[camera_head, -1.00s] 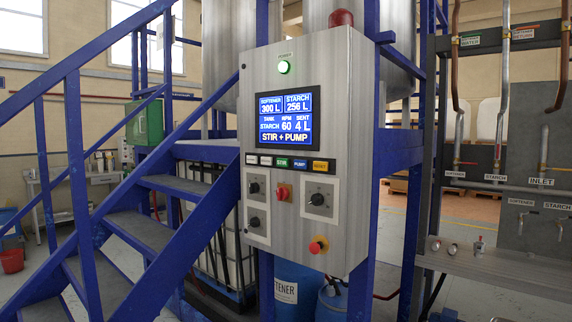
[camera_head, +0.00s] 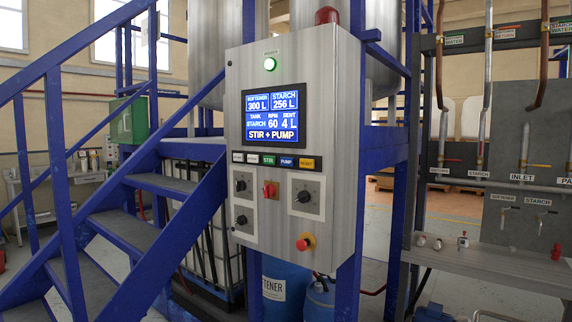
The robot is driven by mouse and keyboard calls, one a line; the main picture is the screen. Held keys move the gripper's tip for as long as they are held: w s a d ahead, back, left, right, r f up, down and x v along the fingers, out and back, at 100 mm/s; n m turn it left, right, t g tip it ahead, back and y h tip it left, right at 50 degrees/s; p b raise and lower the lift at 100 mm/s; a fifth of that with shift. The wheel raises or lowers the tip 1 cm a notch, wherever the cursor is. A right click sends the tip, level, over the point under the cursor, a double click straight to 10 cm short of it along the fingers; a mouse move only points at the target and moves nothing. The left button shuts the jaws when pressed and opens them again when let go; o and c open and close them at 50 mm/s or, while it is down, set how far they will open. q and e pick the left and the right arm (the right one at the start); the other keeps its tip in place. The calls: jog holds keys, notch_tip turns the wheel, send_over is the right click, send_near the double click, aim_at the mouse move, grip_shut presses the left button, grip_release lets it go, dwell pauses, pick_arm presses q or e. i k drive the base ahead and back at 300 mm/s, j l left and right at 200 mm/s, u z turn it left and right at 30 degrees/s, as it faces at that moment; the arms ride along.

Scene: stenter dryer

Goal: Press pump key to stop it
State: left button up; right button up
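The blue PUMP key (camera_head: 286,162) is in the row of keys on the grey control cabinet (camera_head: 331,130), between the green STIR key (camera_head: 268,160) and the yellow-orange key (camera_head: 307,164). Two dark or pale keys sit to the left in the same row. The green power lamp (camera_head: 269,64) is lit. Neither of my grippers is in view.
Below the keys are black knobs (camera_head: 304,196), a red switch (camera_head: 269,190) and a red emergency button (camera_head: 305,242). Blue stairs (camera_head: 150,185) with a railing stand close on the left. A pipe panel (camera_head: 520,150) with a metal shelf is on the right. Blue drums (camera_head: 288,285) stand beneath the cabinet.

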aim_at(285, 161)
jog(key=i+j, duration=0.3)
jog(key=i+j+z, duration=0.1)
jog(key=i+j, duration=0.25)
jog(key=j, duration=0.15)
jog(key=i+j, duration=0.3)
jog(key=j, duration=0.15)
jog(key=i+j+z, duration=0.1)
jog(key=i+j, duration=0.5)
jog(key=j, duration=0.25)
jog(key=z, duration=0.05)
